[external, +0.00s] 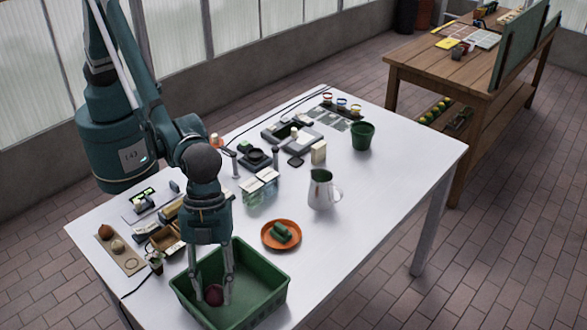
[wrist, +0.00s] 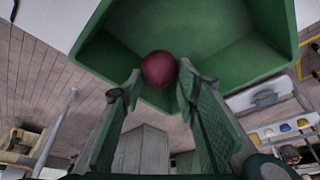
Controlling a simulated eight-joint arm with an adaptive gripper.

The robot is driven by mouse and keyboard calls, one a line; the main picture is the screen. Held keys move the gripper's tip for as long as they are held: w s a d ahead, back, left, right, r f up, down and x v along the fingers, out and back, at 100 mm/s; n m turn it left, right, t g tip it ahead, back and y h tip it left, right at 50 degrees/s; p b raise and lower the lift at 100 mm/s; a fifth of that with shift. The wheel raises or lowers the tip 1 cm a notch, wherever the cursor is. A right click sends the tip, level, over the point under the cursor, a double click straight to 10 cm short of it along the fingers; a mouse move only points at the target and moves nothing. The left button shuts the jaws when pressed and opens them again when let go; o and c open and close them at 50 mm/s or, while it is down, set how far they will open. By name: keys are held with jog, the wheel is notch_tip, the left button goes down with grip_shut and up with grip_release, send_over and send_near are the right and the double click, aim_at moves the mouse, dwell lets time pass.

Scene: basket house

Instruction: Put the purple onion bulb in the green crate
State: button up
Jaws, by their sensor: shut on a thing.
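The purple onion bulb (external: 213,295) is inside the green crate (external: 265,300), low down near the crate's floor. It also shows in the wrist view (wrist: 159,69), round and dark red-purple, between the fingertips. My gripper (external: 214,290) reaches down into the crate and is shut on the onion. In the wrist view my gripper's fingertips (wrist: 160,82) are on both sides of the onion, with the green crate (wrist: 240,45) around it. I cannot tell whether the onion touches the crate's floor.
An orange plate (external: 268,243) with green items stands just behind the crate. A white pitcher (external: 322,195) and a green pot (external: 362,136) stand farther back. The table's right side is clear.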

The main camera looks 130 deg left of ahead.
aim_at(216, 299)
jog(key=shift+f, duration=0.6)
jog(key=shift+f, duration=1.9)
jog(key=shift+f+b, duration=0.1)
jog(key=shift+b, duration=0.2)
jog(key=o, duration=0.9)
jog(key=shift+c, duration=0.2)
jog(key=p+v, duration=0.1)
jog(key=v, duration=1.1)
